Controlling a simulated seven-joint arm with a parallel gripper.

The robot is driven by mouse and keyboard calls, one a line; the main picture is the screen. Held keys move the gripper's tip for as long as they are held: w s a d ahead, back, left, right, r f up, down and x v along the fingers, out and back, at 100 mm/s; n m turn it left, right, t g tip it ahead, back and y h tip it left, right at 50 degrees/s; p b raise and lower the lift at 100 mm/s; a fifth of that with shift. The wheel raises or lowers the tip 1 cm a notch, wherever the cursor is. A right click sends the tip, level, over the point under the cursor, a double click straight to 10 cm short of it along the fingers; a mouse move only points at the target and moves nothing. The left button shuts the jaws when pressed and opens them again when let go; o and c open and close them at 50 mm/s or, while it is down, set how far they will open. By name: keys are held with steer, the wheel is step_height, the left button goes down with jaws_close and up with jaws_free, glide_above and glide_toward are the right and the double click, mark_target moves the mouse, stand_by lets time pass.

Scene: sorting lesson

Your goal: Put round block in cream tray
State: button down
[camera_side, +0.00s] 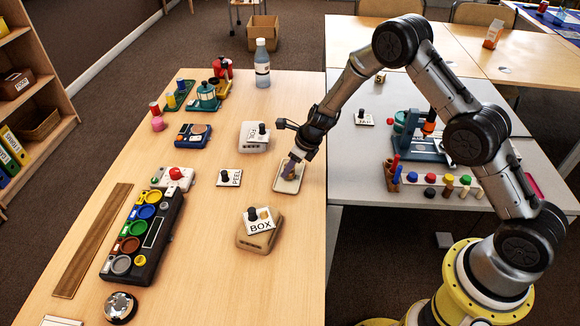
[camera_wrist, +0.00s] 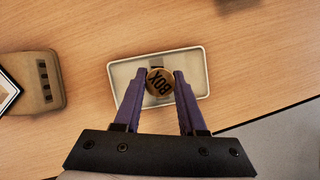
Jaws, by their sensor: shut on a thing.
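The round block (camera_wrist: 159,81) is a small wooden disc-topped piece with dark lettering that reads BOX. In the wrist view it sits between the two purple fingers of my gripper (camera_wrist: 160,76), which is shut on it. The cream tray (camera_wrist: 197,58) is a shallow rectangle with a pale rim, directly below the block in that view. In the side view the tray (camera_side: 281,187) lies near the right edge of the wooden table, and my gripper (camera_side: 291,168) points down over it. The fingers partly hide the block there. I cannot tell whether the block touches the tray floor.
A tan box-like device labelled BOX (camera_side: 258,236) and a PEN card (camera_side: 229,178) with a dark knob are left of the tray. A pale device (camera_side: 254,140) stands behind. A grey table (camera_side: 350,170) adjoins at the right. The table's front middle is clear.

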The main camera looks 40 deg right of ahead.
steer(key=shift+f, duration=0.15)
steer(key=shift+c, duration=2.4)
jaws_free()
steer(key=s+r+n, duration=0.4)
steer(key=s+r, duration=0.2)
steer(key=r, duration=0.5)
steer(key=s+r+n, duration=0.4)
steer(key=s+r, duration=0.1)
steer(key=r, duration=0.7)
steer(key=s+d+r+n+h, duration=0.1)
steer(key=s+r+n, duration=0.3)
steer(key=s+n, duration=0.7)
steer(key=s+d+r+n+t, duration=0.1)
steer(key=s+r+n, duration=0.4)
steer(key=s+n, duration=0.7)
steer(key=s+d, duration=0.1)
steer(key=s, duration=0.4)
steer(key=shift+h, duration=0.4)
